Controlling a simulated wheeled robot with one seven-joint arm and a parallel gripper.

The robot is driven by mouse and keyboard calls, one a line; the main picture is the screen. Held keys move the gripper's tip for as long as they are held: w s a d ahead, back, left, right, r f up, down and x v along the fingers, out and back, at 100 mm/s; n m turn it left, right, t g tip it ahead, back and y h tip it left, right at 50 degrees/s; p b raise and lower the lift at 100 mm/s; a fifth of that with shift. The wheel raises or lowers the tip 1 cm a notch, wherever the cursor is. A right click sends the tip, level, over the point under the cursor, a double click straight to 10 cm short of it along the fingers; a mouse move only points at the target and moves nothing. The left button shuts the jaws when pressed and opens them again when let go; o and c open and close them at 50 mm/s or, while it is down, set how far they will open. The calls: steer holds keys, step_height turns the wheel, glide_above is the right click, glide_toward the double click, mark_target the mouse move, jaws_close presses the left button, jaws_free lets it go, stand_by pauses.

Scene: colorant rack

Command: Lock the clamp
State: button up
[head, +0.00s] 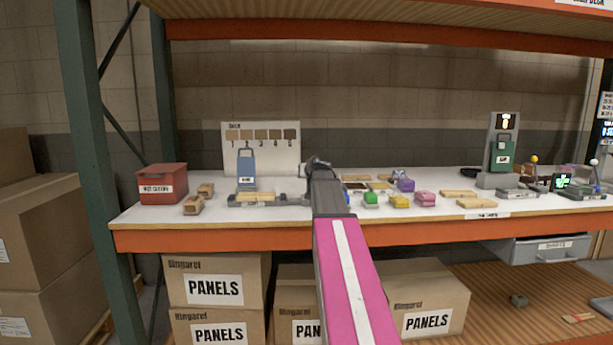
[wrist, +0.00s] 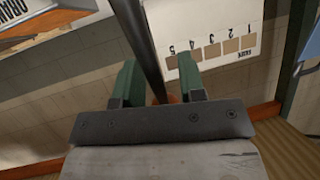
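A low grey fixture (head: 236,203) holding a light wooden panel (head: 256,197) sits on the shelf at the left, and seems to be the clamp. A labelled blue upright piece (head: 246,165) stands behind or on it; I cannot tell if they are joined. My gripper (head: 316,162) is just right of the fixture, above the shelf, with its fingers hard to make out in the head view. In the wrist view, my gripper's green fingers (wrist: 157,80) are apart. A dark bar (wrist: 148,45) shows between them; I cannot tell whether it is near. The clamp's lever is not clear.
A sample chart (head: 278,136) stands behind the fixture and shows upside down in the wrist view (wrist: 222,42). A red bin (head: 162,184) and small wooden pieces (head: 194,204) lie left. Several coloured blocks (head: 400,201) lie right. The upper shelf beam (head: 390,31) hangs above.

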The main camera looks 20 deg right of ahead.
steer(key=shift+w+f, duration=0.1)
steer(key=shift+w, duration=0.15)
steer(key=shift+c, duration=0.3)
jaws_close()
steer(key=shift+s+a+r+t, duration=0.2)
steer(key=shift+s+r+t, duration=0.05)
steer(key=shift+s+t, duration=0.35)
steer(key=shift+s+a+r+t, duration=0.1)
steer(key=shift+s+r+t, duration=0.4)
steer(key=shift+t, duration=0.4)
